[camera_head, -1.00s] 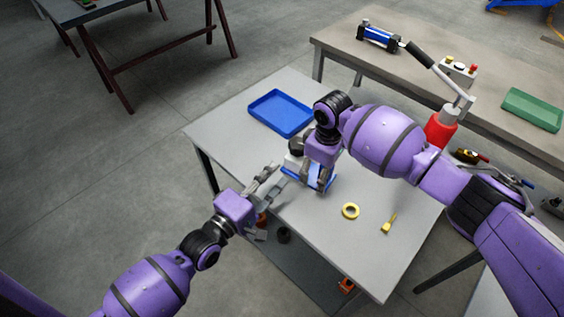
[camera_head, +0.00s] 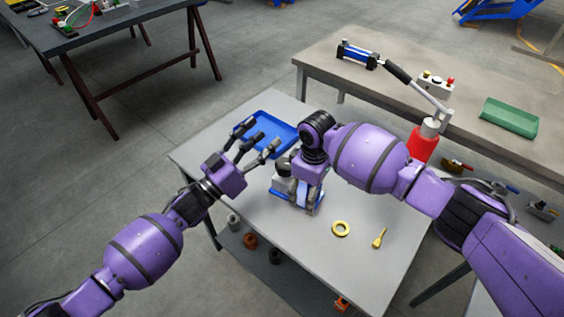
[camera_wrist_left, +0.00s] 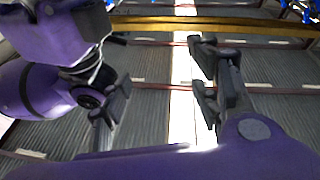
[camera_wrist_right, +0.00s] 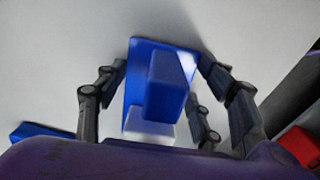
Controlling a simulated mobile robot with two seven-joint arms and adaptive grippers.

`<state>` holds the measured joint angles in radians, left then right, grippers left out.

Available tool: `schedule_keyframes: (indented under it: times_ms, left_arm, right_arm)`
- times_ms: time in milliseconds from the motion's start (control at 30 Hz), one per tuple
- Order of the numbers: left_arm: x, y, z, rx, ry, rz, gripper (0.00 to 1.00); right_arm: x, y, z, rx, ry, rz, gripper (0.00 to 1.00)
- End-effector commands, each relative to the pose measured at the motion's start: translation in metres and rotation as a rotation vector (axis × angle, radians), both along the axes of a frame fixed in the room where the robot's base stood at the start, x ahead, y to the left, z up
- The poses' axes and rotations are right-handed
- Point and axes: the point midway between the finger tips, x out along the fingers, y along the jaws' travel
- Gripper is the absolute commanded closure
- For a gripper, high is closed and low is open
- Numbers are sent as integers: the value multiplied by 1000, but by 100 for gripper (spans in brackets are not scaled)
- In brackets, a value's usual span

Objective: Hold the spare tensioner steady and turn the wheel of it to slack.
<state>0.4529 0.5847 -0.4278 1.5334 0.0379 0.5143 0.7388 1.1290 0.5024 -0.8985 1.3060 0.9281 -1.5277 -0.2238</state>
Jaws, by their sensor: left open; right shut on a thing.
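The spare tensioner (camera_head: 279,189), with a blue base plate and a pale body, stands on the grey table. The right wrist view shows its blue block (camera_wrist_right: 168,83) on the plate. My right gripper (camera_head: 308,207) reaches down over it and is shut on it, with fingers on both sides. A dark round part, maybe the wheel, shows on top in the head view; it is largely hidden by my right wrist. My left gripper (camera_head: 256,138) is open and empty, raised left of the tensioner, apart from it. Its spread fingers also show in the left wrist view (camera_wrist_left: 155,95).
A blue tray (camera_head: 262,115) lies behind the tensioner. A yellow ring (camera_head: 341,229) and a yellow tool (camera_head: 379,238) lie at the table's front right. Several small parts sit on a lower shelf (camera_head: 262,268). A bench (camera_head: 400,108) with a red-based lever stands behind.

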Motion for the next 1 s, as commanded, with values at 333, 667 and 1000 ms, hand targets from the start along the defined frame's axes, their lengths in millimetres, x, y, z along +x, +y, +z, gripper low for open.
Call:
schedule_keyframes:
  times_ms: [333, 667, 1000]
  left_arm:
    - [51, -64, 62, 844, -1130, -9, 44]
    - [83, -84, 70, 1311, -2264, -145, 44]
    - [63, -74, 33, -574, 2625, 465, 44]
  right_arm:
    - [1, 1, 1, 2, -2, 0, 100]
    - [1, 1, 1, 3, -3, 0, 100]
    - [1, 1, 1, 4, -2, 1, 100]
